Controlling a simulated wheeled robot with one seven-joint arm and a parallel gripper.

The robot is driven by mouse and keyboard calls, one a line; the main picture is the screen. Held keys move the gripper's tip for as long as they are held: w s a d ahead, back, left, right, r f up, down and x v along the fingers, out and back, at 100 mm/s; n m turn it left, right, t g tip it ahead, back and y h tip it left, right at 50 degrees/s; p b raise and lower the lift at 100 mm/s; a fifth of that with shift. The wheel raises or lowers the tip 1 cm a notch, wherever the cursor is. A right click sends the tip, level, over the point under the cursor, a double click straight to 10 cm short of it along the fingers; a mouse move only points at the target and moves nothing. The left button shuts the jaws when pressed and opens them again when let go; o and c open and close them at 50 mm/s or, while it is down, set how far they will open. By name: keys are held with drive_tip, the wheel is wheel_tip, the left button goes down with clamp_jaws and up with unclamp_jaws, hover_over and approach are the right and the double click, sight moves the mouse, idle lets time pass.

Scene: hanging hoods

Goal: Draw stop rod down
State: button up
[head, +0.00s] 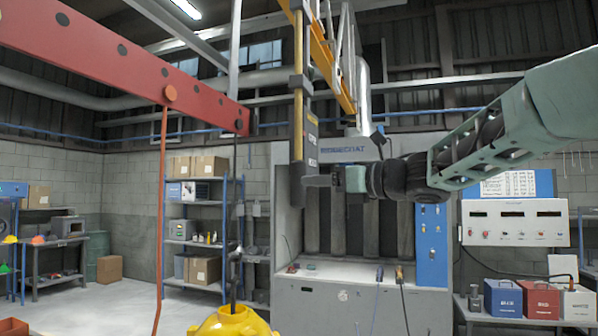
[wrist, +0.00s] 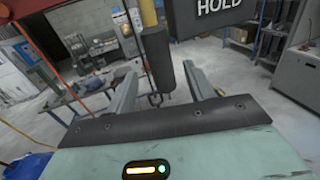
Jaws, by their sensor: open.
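A yellow rod (head: 298,80) with a dark grip at its lower end hangs upright in the middle of the head view; I take it for the stop rod. In the wrist view its dark cylindrical grip (wrist: 158,60) shows between my two grey fingers, with a short yellow length above. My gripper (head: 318,181) reaches in from the right, level with the grip. In the wrist view my gripper (wrist: 164,78) is open, with a gap on each side of the grip. How deep the grip sits between the fingers is hard to tell.
A dark sign reading HOLD (wrist: 205,15) hangs close by at upper right. A red beam (head: 120,55) with a thin hanging red rod (head: 162,200) crosses at left. A yellow hoist body (head: 232,322) hangs low in front. A grey booth (head: 345,290) stands behind.

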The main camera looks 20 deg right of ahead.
sight(299, 182)
drive_tip(key=p+x, duration=0.2)
drive_tip(key=x, duration=0.4)
clamp_jaws()
wheel_tip(299, 182, down, 7)
drive_tip(key=b, duration=0.9)
drive_tip(key=shift+r, duration=0.25)
unclamp_jaws()
drive_tip(key=shift+s, duration=0.1)
drive_tip(key=b+v, duration=0.7)
drive_tip(key=v, duration=1)
